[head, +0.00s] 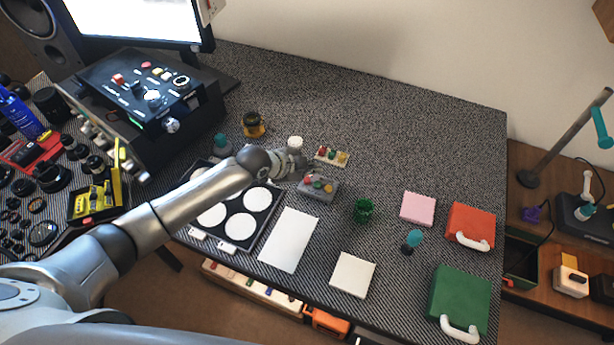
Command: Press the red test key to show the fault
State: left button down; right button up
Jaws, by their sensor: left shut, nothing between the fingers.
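A small grey box (316,190) lies on the dark woven bench top near the middle. It carries a red key (307,180) at its left end, with a green and a yellow key beside it. My left gripper (303,172) is shut and empty, just above and behind the red key. The view is too small to tell whether the fingertips touch the key. My right gripper is not in view.
A small board (332,155) with coloured parts lies behind the grey box. A black tray (262,212) with white discs is at left, a green jar (364,210) at right. A black console (150,90) stands at back left. The back right is clear.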

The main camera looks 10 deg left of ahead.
aim_at(309, 182)
pick_arm(q)
notch_tip(309, 182, up, 3)
jog(key=shift+r+p, duration=0.2)
jog(key=shift+p, duration=1)
jog(key=shift+f, duration=0.1)
